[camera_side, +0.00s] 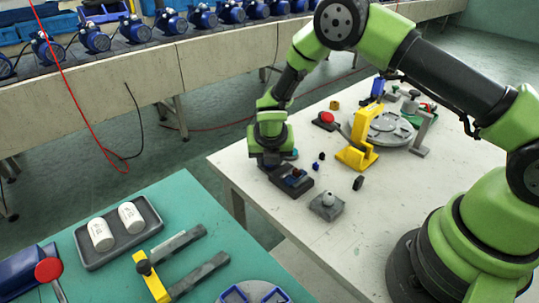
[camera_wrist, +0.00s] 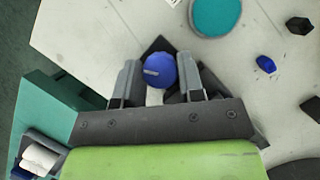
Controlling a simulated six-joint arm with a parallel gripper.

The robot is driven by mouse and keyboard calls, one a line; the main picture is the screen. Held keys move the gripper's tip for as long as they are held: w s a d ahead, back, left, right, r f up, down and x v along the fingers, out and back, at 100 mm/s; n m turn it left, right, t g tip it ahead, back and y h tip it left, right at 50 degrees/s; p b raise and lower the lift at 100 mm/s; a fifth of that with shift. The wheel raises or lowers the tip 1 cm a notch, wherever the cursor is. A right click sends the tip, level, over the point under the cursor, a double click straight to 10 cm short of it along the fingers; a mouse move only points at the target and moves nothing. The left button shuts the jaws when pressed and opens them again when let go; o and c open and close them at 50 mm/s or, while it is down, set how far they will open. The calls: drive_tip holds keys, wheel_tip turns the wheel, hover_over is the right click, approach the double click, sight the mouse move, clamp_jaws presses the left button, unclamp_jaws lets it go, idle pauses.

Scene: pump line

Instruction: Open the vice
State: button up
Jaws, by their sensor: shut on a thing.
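A low dark block (camera_side: 296,184), which looks like the vice, sits near the left edge of the white table. Its dark body (camera_wrist: 158,47) also shows in the wrist view, partly hidden by my gripper. My gripper (camera_side: 282,172) is down at the block. In the wrist view, the two grey fingers of my gripper (camera_wrist: 159,72) are on either side of a round blue knob (camera_wrist: 161,70), shut on it. A pale stem shows below the knob. I cannot tell how far apart the vice jaws are.
A teal disc (camera_wrist: 215,14) lies close by. Small blue (camera_wrist: 265,63) and dark (camera_wrist: 299,25) pieces, a grey block (camera_side: 326,207) and a yellow clamp (camera_side: 357,156) stand to the right. The teal table (camera_side: 190,210) is at the front left.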

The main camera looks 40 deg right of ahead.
drive_tip(key=o, duration=0.9)
drive_tip(key=shift+s+d+f, duration=0.1)
